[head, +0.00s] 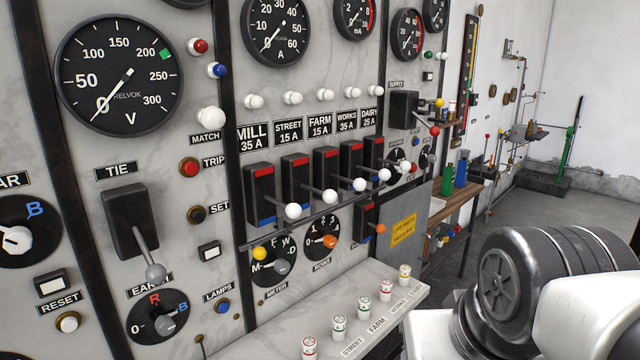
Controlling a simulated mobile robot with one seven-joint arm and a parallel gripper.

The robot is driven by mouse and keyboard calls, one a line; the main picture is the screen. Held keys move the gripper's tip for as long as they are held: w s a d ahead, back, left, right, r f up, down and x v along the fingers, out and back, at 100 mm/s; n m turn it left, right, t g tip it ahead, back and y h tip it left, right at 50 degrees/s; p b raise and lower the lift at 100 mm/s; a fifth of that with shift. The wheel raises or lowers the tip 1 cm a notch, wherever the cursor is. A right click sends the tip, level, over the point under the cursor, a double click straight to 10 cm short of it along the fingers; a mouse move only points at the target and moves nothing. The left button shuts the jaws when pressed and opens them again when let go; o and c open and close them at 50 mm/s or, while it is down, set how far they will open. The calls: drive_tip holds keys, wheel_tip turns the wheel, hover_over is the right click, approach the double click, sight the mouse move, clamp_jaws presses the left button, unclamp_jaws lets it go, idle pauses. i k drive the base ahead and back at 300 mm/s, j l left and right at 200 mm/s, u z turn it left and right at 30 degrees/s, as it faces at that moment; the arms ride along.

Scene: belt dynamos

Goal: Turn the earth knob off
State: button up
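The earth knob (170,323) is a grey pointer knob on a round black dial (145,310) low on the left of the marble panel. The dial is marked 0 at the left, a red R at the top and a blue B at the right. The knob appears turned toward the B side, away from 0. The label above the dial is partly covered by the grey ball of the TIE lever (155,271). My gripper is not in view.
The TIE switch (130,222) hangs just above the dial. The LAMPS button (222,306) is to its right. A pale ledge (330,325) with several small labelled fuses juts out farther right. Several lever switches and knobs stick out from the panel.

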sight(165, 325)
drive_tip(key=u, duration=1.5)
